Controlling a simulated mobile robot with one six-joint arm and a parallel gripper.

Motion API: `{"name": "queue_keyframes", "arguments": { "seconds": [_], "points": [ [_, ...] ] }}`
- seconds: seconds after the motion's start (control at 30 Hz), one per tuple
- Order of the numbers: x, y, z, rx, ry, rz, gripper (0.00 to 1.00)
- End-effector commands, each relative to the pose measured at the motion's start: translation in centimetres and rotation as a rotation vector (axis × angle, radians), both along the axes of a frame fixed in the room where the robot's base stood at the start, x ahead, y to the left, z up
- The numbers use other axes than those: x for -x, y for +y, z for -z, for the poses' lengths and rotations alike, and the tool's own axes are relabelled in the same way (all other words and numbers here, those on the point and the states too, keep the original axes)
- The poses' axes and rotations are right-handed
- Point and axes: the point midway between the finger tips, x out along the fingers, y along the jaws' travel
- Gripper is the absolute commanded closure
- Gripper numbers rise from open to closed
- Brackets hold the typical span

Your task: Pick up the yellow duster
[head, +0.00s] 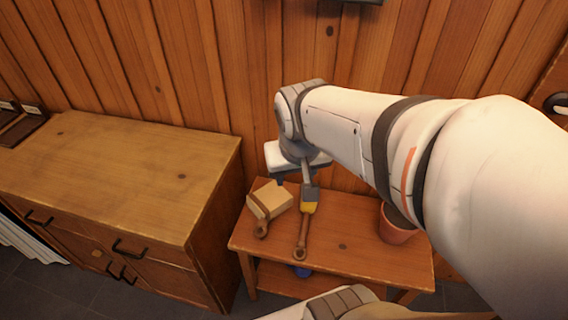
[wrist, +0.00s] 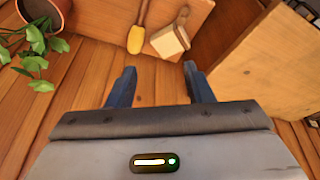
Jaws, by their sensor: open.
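The yellow duster lies on a small wooden table (head: 345,255), its brown wooden handle (head: 303,235) toward the table's front edge. In the wrist view, the duster's yellow head (wrist: 135,40) shows near the top, beyond my fingertips. My gripper (head: 296,188) is open and empty, above the back of the table by the plank wall. In the head view a finger appears to cover part of the duster's yellow head. In the wrist view, the two fingers of my gripper (wrist: 159,70) are spread with only wall planks between them. I see no contact with the duster.
A broad cream-bristled brush (head: 269,200) lies close to the left of the duster; it also shows in the wrist view (wrist: 170,40). A potted plant's terracotta pot (head: 397,230) stands at the table's right. A wooden cabinet (head: 120,180) stands left. A blue object (head: 302,271) is below the tabletop.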

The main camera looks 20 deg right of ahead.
Motion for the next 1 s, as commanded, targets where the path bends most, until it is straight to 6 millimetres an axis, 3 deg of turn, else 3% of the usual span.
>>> {"name": "queue_keyframes", "arguments": {
  "seconds": [0.03, 0.6, 0.8, 1.0],
  "points": [
    [-1.1, -0.6, 3.9, 0.008, 0.004, 0.030, 0.53],
    [-11.4, -7.5, 27.8, 0.045, -0.050, 0.330, 0.53],
    [-13.6, -9.1, 33.9, 0.035, -0.066, 0.390, 0.53],
    [-14.5, -9.8, 36.3, 0.028, -0.074, 0.414, 0.53]
  ]
}}
